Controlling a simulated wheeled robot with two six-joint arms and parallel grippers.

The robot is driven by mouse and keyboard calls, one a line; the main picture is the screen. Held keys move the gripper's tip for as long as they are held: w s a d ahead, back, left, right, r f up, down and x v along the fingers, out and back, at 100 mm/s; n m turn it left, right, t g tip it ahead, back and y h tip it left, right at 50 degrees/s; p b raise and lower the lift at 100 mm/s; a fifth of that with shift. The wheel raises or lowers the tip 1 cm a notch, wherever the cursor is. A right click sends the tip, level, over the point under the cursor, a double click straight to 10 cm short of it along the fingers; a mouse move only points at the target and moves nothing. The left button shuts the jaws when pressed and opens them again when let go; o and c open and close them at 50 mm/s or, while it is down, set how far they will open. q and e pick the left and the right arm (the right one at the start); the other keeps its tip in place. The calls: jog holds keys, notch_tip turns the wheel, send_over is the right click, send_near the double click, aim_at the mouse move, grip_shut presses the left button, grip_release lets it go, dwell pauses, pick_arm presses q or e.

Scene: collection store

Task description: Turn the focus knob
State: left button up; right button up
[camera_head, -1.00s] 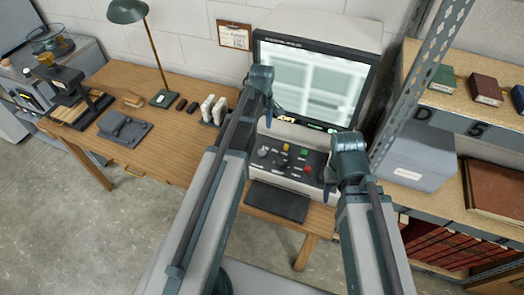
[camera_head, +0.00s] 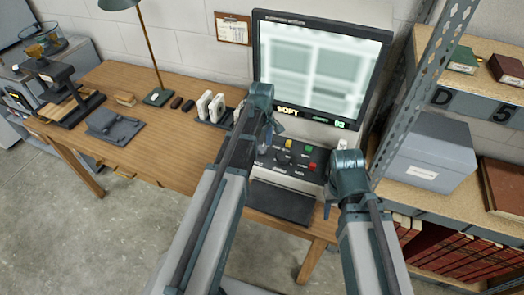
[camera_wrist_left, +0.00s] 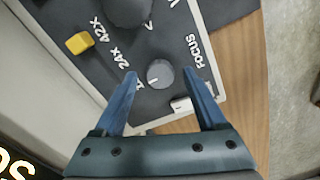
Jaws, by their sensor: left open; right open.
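The focus knob (camera_wrist_left: 160,74) is a small grey round knob with a white mark, beside the FOCUS lettering on the dark control panel (camera_head: 303,158). In the left wrist view, my open left gripper (camera_wrist_left: 159,72) has a blue fingertip on each side of the knob, with gaps; I cannot tell how deep the tips reach. In the head view, my left gripper (camera_head: 271,124) is over the left part of the panel and its arm partly hides it. The reader's screen (camera_head: 318,68) shows a blurred page and yellow SOFT lettering. My right gripper (camera_head: 329,208) is at the panel's right side.
A yellow knob (camera_wrist_left: 79,43) and a white control (camera_wrist_left: 181,104) are near the focus knob. The desk (camera_head: 180,150) holds a lamp (camera_head: 150,45) and a grey device (camera_head: 114,125). A metal shelf post (camera_head: 425,85) and a grey box (camera_head: 430,153) stand right.

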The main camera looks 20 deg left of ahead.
aim_at(262, 148)
pick_arm(q)
jog(key=shift+f, duration=0.15)
jog(key=shift+c, duration=0.3)
grip_shut()
jog(key=shift+m, duration=2.1)
jog(key=shift+o, duration=0.3)
grip_release()
notch_tip(262, 148, up, 14)
jog(key=p, duration=1.4)
